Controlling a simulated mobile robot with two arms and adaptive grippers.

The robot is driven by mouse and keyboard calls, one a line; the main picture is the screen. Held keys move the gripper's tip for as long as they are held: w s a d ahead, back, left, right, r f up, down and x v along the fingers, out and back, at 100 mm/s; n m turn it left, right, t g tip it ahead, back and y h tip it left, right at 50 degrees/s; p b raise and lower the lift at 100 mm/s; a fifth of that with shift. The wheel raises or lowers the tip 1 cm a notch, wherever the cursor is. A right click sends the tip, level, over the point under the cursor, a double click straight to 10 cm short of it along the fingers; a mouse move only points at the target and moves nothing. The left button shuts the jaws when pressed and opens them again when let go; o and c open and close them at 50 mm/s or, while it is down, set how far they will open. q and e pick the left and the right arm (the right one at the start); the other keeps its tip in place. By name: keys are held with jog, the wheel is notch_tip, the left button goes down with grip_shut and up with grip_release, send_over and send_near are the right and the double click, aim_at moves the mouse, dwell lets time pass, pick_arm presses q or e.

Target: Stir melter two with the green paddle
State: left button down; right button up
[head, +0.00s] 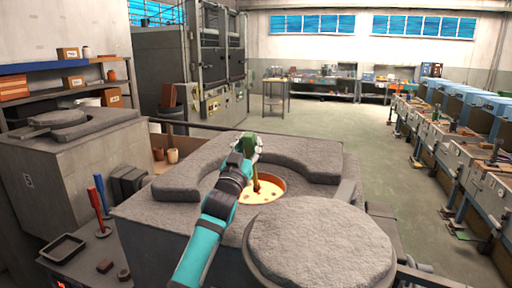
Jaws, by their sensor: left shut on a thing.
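My left gripper (246,155) is shut on the green paddle (251,141) above the open melter (330,161) in front of me. The paddle's shaft runs down, and its lower end is in the pale yellow melt (262,190) inside the round orange-rimmed pot. Several brown bits show in the melt. I cannot read a number on this melter. My left arm covers the near left part of the opening. My right gripper does not show.
A round grey lid (322,243) lies at the melter's near right. A red paddle (94,209) and a blue paddle (102,193) stand at the left, near a black tray (62,248). Another melter (75,160) with its lid on stands at the far left. The floor (340,125) behind is clear.

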pick_arm(q)
jog(key=shift+s+d+r, duration=0.1)
jog(key=shift+r, duration=0.05)
jog(key=shift+a, duration=0.2)
jog(key=a+p, duration=0.1)
jog(key=a, duration=0.1)
jog(key=s+a+p, duration=0.1)
jog(key=shift+s+a, duration=0.15)
jog(key=shift+a, duration=0.25)
